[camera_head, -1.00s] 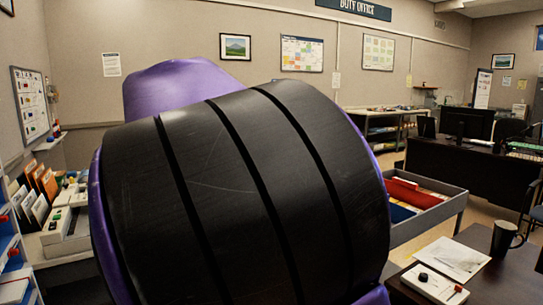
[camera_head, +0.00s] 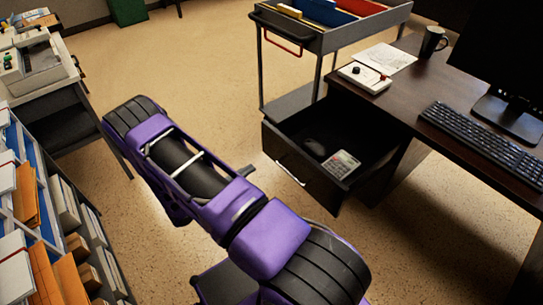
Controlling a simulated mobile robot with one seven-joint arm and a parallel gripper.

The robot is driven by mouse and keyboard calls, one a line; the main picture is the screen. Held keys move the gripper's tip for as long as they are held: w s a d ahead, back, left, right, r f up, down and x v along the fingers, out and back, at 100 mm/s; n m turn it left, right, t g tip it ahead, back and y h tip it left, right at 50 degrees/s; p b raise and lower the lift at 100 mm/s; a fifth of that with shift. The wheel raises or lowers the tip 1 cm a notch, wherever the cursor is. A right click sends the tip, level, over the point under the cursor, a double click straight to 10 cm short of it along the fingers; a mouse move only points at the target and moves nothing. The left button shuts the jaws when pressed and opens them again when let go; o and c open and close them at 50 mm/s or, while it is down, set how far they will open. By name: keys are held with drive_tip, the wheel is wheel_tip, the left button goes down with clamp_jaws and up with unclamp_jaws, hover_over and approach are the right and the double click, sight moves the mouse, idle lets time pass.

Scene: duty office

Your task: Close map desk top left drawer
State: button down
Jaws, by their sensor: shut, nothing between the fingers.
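The dark desk (camera_head: 408,98) is at the right of the head view. Its drawer (camera_head: 318,186) on the left side is pulled well out, with a silver handle (camera_head: 291,175) on its front panel. My purple and black arm runs from the bottom middle up to the left, apart from the drawer in the picture. I cannot make out my gripper; the fingers do not show.
A grey cart (camera_head: 318,40) with coloured folders stands behind the drawer. A keyboard (camera_head: 484,142), monitor (camera_head: 512,75) and mug (camera_head: 433,41) are on the desk. A shelf rack (camera_head: 62,215) with envelopes lines the left side. The floor (camera_head: 200,65) between is clear.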

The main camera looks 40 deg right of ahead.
sight(288, 146)
drive_tip(key=d, duration=0.9)
drive_tip(key=w+d, duration=0.1)
drive_tip(key=d, duration=0.3)
drive_tip(key=shift+d, duration=0.4)
drive_tip(key=shift+d, duration=0.1)
